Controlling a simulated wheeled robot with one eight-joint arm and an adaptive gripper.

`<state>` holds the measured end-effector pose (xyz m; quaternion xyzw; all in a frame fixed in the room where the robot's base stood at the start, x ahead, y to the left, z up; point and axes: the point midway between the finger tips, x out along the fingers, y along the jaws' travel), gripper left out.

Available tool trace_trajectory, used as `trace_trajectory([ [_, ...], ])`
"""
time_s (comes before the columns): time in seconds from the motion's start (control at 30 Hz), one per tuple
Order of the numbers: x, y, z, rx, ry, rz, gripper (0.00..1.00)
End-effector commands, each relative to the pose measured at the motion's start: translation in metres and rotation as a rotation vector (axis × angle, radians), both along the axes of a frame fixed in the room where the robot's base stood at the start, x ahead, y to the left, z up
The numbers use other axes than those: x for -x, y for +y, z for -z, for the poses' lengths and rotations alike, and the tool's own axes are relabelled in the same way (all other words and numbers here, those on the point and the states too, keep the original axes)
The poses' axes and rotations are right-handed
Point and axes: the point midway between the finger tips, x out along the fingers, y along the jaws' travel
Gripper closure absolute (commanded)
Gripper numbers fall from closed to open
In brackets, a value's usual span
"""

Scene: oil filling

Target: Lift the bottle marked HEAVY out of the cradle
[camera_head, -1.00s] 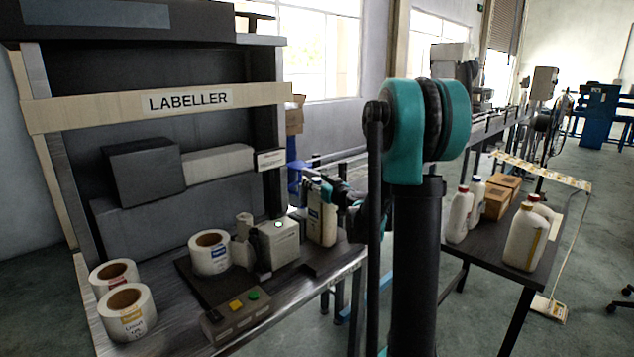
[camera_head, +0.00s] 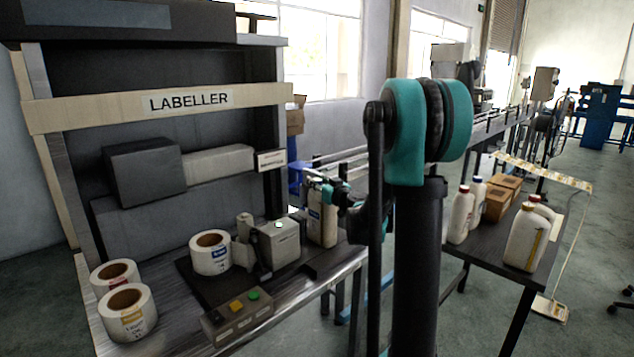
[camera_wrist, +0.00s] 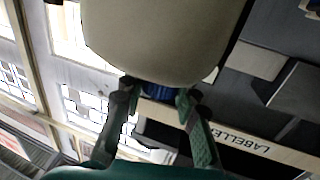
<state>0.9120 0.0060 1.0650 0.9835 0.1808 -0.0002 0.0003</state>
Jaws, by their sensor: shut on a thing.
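A cream bottle with a blue label (camera_head: 321,225) stands upright at the right end of the labeller bench, behind the small grey label unit. I cannot read HEAVY on it. My gripper (camera_head: 328,190) reaches in from the right at its neck and is shut on it. In the wrist view the bottle's pale body (camera_wrist: 165,40) fills the top, with a blue part (camera_wrist: 158,91) between my gripper's fingers (camera_wrist: 160,100). I cannot make out the cradle or tell whether the bottle's base touches it.
The grey label unit (camera_head: 278,241) stands close left of the bottle. Label rolls (camera_head: 127,312) and a button box (camera_head: 238,316) are further left. The labeller frame (camera_head: 150,107) rises behind. A table (camera_head: 480,252) with bottles and cartons stands at right.

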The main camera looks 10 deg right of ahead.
Motion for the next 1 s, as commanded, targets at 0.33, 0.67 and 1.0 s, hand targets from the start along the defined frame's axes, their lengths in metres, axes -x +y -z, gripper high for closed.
trace_trajectory([
  [0.33,0.0062,0.002,-0.0008,-0.001,0.0,-0.001,1.0],
  [0.67,0.0096,0.0029,-0.0011,-0.001,0.0,0.0,1.0],
  [1.0,0.0095,0.0028,-0.001,-0.001,0.0,0.0,0.46],
])
